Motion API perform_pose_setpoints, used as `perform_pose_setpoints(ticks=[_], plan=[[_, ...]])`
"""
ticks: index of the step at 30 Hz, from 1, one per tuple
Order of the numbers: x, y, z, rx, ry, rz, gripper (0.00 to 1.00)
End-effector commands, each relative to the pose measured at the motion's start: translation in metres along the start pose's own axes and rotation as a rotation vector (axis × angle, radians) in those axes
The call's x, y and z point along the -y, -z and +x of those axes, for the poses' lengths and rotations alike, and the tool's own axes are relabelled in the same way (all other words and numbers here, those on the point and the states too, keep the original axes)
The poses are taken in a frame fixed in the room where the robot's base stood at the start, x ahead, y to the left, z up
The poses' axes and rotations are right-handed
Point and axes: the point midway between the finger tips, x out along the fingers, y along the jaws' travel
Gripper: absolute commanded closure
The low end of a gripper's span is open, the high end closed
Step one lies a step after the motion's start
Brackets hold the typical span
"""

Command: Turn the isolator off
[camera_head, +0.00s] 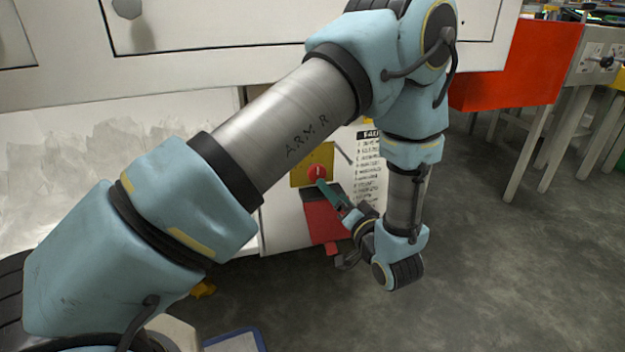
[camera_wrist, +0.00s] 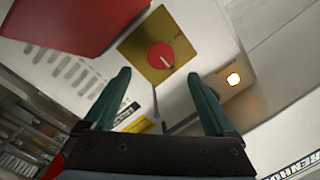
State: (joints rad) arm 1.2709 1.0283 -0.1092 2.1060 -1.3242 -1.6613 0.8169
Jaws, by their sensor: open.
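The isolator is a round red knob (camera_wrist: 160,56) with a pale pointer mark, on a square yellow plate (camera_wrist: 138,42). In the head view the knob (camera_head: 316,174) and the yellow plate (camera_head: 300,178) show on the front of the white cabinet, partly behind my arm. My gripper (camera_wrist: 160,88) has two green fingers standing wide apart with nothing between them. In the wrist view the knob lies beyond the fingertips, between them and a little above. In the head view my gripper (camera_head: 322,186) is close to the knob; whether a finger touches it cannot be told.
A red box (camera_head: 322,216) sits just below the yellow plate; it also shows in the wrist view (camera_wrist: 70,22). A printed label (camera_head: 369,165) is beside the plate. Grey floor (camera_head: 500,270) is open at right.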

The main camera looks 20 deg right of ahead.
Motion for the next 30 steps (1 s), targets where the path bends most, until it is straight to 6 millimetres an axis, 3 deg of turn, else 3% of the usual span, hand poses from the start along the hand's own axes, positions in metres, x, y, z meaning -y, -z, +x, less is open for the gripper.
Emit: perform_pose_setpoints(ticks=[15,21,30], plan=[[0.000,-0.001,0.087,0.002,0.001,-0.005,0.10],[0.001,0.000,0.101,0.001,0.000,-0.003,0.10],[0.001,0.001,0.102,0.001,-0.001,-0.003,0.11]])
